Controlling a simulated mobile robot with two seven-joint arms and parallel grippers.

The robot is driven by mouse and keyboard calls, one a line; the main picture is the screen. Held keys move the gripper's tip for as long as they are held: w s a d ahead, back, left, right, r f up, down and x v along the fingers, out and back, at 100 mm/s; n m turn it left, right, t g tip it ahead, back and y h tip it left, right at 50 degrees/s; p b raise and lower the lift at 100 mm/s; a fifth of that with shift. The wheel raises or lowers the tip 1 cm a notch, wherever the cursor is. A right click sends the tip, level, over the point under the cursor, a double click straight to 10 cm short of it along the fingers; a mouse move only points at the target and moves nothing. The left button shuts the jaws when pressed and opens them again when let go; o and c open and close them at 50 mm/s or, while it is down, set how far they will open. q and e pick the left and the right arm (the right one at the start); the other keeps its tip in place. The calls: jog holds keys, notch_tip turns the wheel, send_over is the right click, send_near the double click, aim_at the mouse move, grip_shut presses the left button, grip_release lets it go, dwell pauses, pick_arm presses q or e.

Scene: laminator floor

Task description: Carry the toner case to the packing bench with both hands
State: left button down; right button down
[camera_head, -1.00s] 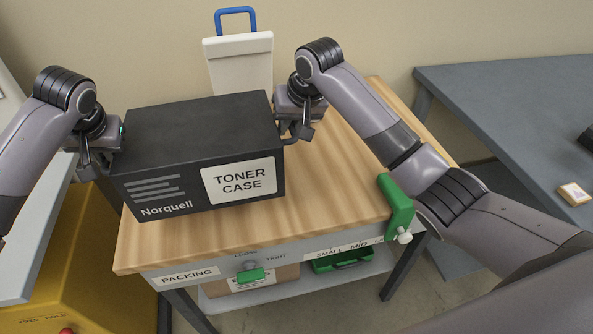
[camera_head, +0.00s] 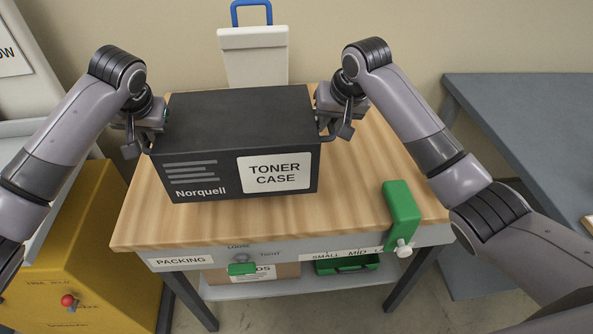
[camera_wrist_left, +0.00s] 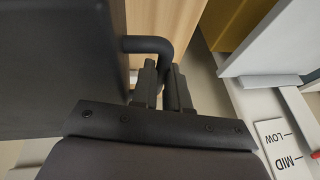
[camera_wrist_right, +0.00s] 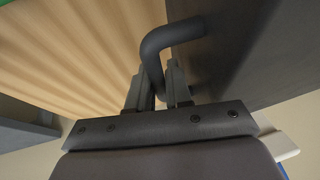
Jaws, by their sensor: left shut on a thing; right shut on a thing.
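The toner case (camera_head: 240,120) is a black box with a white label, held level between my two grippers over the packing bench (camera_head: 300,218), which has a wooden top. I cannot tell whether its underside touches the top. My left gripper (camera_head: 143,140) is shut on the case's left handle; the dark bent bar (camera_wrist_left: 155,45) shows between its fingers in the left wrist view. My right gripper (camera_head: 328,127) is shut on the right handle; that bar (camera_wrist_right: 160,50) shows between its fingers in the right wrist view.
A green clamp-like block (camera_head: 401,210) stands at the bench's front right edge. A yellow machine (camera_head: 75,260) is at left, a grey table (camera_head: 530,120) at right. Bare wood lies right of the case.

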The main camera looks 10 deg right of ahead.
pick_arm(q)
jog(key=shift+d+f, duration=0.15)
jog(key=shift+f, duration=0.05)
pick_arm(e)
jog(key=shift+d+f, duration=0.2)
pick_arm(q)
jog(key=shift+d, duration=0.2)
pick_arm(e)
jog(key=shift+d, duration=0.15)
jog(key=shift+r, duration=0.1)
pick_arm(q)
jog(key=shift+f, duration=0.15)
pick_arm(e)
jog(key=shift+f, duration=0.2)
